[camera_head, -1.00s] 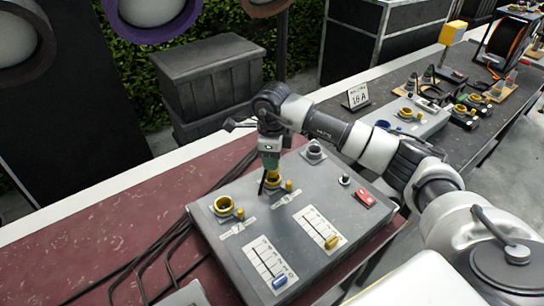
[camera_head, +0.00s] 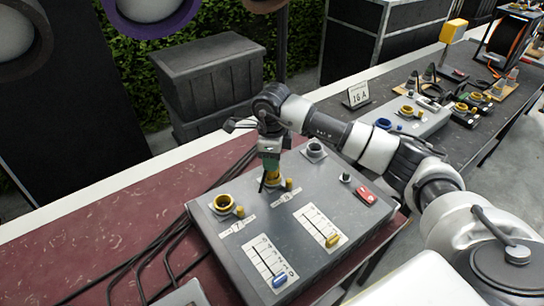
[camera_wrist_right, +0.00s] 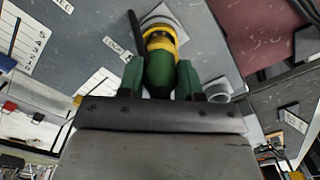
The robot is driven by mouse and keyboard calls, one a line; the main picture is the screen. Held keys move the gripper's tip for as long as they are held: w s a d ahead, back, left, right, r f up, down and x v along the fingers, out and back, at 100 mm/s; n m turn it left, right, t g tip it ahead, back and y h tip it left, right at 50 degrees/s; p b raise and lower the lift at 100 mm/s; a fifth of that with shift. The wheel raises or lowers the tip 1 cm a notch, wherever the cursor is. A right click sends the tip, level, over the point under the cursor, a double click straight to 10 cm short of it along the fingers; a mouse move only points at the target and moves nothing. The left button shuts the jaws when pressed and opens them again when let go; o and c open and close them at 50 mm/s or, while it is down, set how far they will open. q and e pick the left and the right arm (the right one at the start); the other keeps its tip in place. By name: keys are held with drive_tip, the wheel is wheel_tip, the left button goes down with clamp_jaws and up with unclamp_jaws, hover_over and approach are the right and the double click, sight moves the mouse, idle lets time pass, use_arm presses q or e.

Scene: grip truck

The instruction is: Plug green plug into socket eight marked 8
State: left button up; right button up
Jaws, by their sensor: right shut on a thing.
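My right gripper (camera_head: 270,160) points down over the grey control box and is shut on the green plug (camera_wrist_right: 158,68). In the right wrist view the plug sits between the two fingers, with its far end at a yellow ring (camera_wrist_right: 160,40) on the box. In the head view the plug is upright at the right-hand yellow socket (camera_head: 274,182); how deep it sits is hidden. My left gripper is out of view.
The grey box (camera_head: 230,247) carries two slider panels, a red switch (camera_head: 367,195) and a grey socket (camera_head: 315,150). Black cables (camera_head: 170,255) lie to its left on the red table top. A second panel with a blue socket (camera_head: 383,124) stands further right.

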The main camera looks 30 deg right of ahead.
drive_tip(key=shift+f+b, duration=0.9)
drive_tip(key=shift+f, duration=0.15)
drive_tip(key=o, duration=1)
drive_tip(key=shift+o, duration=0.7)
drive_tip(key=shift+o, duration=1.1)
drive_tip(key=shift+r, duration=0.1)
drive_tip(key=shift+r+p, duration=1.5)
drive_tip(key=shift+r, duration=0.95)
